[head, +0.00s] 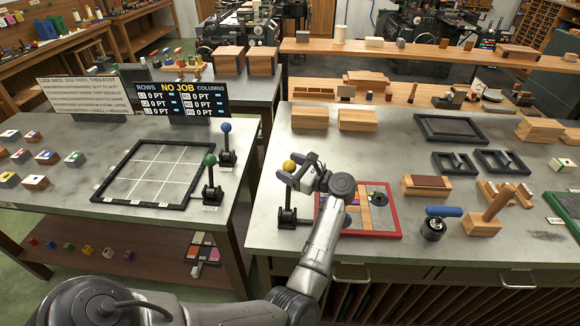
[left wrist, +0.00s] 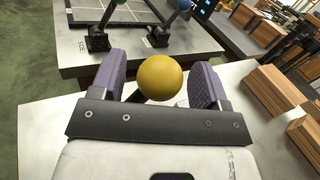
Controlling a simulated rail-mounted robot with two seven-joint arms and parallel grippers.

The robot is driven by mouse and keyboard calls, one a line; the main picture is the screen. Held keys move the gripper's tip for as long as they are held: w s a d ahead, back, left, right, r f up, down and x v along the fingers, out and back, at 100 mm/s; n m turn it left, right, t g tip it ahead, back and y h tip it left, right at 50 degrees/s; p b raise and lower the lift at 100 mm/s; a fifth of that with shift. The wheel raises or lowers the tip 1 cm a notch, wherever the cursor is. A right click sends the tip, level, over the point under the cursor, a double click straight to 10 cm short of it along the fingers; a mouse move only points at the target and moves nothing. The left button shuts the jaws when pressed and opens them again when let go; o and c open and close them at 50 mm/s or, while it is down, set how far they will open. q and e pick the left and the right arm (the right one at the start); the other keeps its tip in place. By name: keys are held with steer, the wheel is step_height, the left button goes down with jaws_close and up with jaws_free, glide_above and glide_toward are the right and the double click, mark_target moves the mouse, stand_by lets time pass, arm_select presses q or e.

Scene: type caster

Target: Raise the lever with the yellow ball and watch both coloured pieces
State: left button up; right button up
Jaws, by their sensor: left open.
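The yellow ball (head: 289,166) tops a black lever (head: 286,205) that stands upright at the left edge of the right table. In the left wrist view the yellow ball (left wrist: 160,77) sits between the two purple finger pads. My left gripper (head: 296,174) is open around the ball, with a gap showing at each side. A red-framed board (head: 396,206) lies right of the lever, partly hidden by my left arm. My right gripper is not in view.
A green-ball lever (head: 210,161) and a blue-ball lever (head: 226,128) stand on the left table beside a black-framed grid (head: 110,189). A gap separates the tables.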

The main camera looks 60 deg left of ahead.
arm_select(q)
steer(key=c, duration=1.2)
steer(key=shift+s+f+b, duration=0.1)
steer(key=shift+b, duration=0.3)
steer(key=shift+c, duration=0.2)
steer(key=s+d+n+g+y+b, duration=0.1)
steer(key=s+d+n+g+b, duration=0.5)
steer(key=b, duration=2.2)
steer(key=s+d+n, duration=0.2)
steer(key=d+n, duration=0.4)
steer(key=n, duration=0.2)
steer(key=shift+s, duration=0.3)
